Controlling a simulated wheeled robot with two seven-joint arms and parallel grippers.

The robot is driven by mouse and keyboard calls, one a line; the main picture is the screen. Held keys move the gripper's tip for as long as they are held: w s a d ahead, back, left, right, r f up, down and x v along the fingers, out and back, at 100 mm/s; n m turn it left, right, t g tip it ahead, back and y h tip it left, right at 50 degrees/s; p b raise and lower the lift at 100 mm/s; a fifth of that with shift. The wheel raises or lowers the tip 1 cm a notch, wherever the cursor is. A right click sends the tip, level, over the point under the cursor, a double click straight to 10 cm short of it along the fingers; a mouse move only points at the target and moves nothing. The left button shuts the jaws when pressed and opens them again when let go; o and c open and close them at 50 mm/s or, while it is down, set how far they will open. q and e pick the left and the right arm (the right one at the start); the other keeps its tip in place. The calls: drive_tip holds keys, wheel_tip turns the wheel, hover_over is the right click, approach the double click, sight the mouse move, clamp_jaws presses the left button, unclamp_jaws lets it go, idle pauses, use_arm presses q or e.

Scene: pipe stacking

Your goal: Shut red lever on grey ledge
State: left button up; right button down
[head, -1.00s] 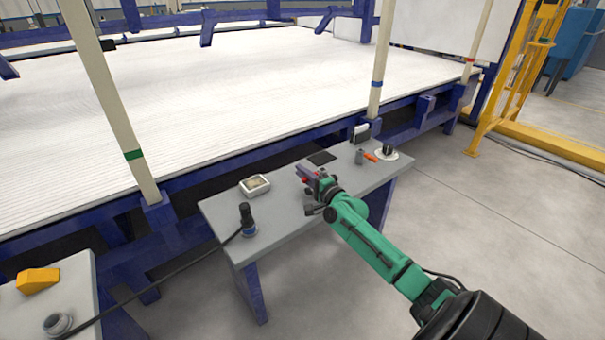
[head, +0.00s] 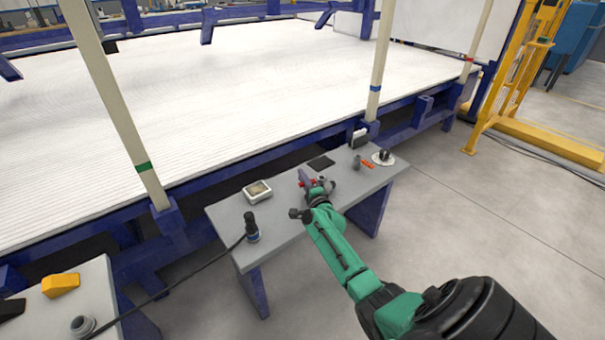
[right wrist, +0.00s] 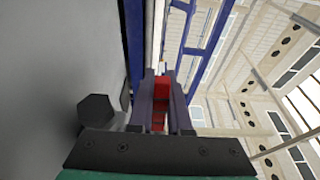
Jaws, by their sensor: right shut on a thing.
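The grey ledge (head: 285,228) stands in front of the white conveyor bed in the head view. My right gripper (head: 303,180) is over the middle of this ledge, its fingers pointing away toward the bed. A little red shows at its fingertips. In the right wrist view the red lever (right wrist: 161,88) sits between the two dark fingers of the right gripper (right wrist: 161,100), which are shut on it. The lever's base and how far it is turned are hidden by the gripper. My left gripper is in neither view.
On the ledge are a white-rimmed box (head: 257,191), a black cabled plug (head: 251,228), a dark pad (head: 321,163), an orange piece (head: 367,164) and a round white dial (head: 383,158). A second grey ledge (head: 63,308) is at lower left. Open floor lies right.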

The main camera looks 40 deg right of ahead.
drive_tip(key=m+h, duration=0.1)
drive_tip(key=g+h+p, duration=0.1)
drive_tip(key=shift+w+d+m+h, duration=0.2)
drive_tip(key=shift+w+m+h, duration=0.1)
drive_tip(key=shift+m, duration=0.1)
drive_tip(key=shift+w+d+f+m+g+h, duration=0.15)
drive_tip(key=shift+d+m+g+h, duration=0.15)
drive_tip(key=shift+m+g+h, duration=0.45)
drive_tip(key=shift+w+d+m+h, duration=0.1)
drive_tip(key=shift+d+m+h, duration=0.15)
drive_tip(key=shift+h, duration=0.4)
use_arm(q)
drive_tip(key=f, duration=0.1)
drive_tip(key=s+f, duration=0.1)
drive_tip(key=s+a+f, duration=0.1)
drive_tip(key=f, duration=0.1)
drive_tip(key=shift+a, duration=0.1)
use_arm(e)
drive_tip(key=shift+d+g, duration=0.1)
drive_tip(key=shift+g, duration=0.15)
drive_tip(key=shift+m+h, duration=0.3)
drive_tip(key=shift+h, duration=0.1)
drive_tip(key=c, duration=0.9)
unclamp_jaws()
drive_tip(key=shift+d, duration=0.1)
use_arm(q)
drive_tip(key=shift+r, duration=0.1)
use_arm(e)
drive_tip(key=shift+o, duration=0.2)
